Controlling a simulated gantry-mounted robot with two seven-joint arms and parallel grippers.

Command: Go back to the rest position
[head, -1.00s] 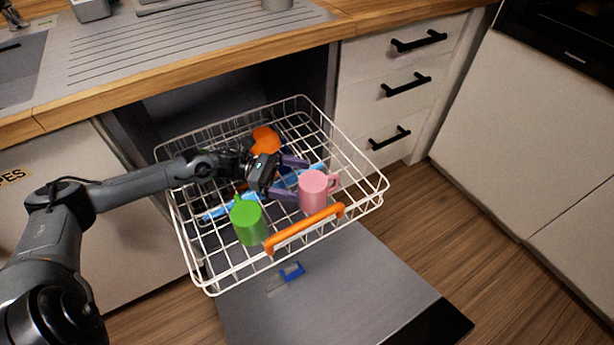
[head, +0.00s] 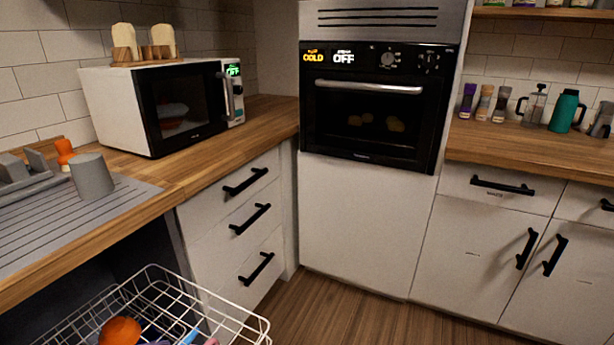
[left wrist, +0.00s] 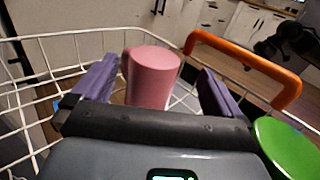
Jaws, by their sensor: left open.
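My left gripper (left wrist: 158,68) is open in the left wrist view, with one purple finger on each side of the picture's middle. A pink mug (left wrist: 152,80) shows between and beyond the fingers; I cannot tell whether they touch it. A green mug (left wrist: 285,148) is at the lower right, beside the gripper. Both are at the white wire dish rack (left wrist: 30,78) with its orange handle (left wrist: 240,62). In the head view only the rack's corner (head: 243,322) shows at the bottom, with an orange item (head: 120,331) in it.
The worktop carries a microwave (head: 160,100) and a grey cup (head: 92,176) by the sink's drainer. An oven (head: 375,105) stands in the middle, drawers (head: 240,215) to its left. A teal flask (head: 565,110) stands on the right counter. The floor (head: 350,322) before the oven looks clear.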

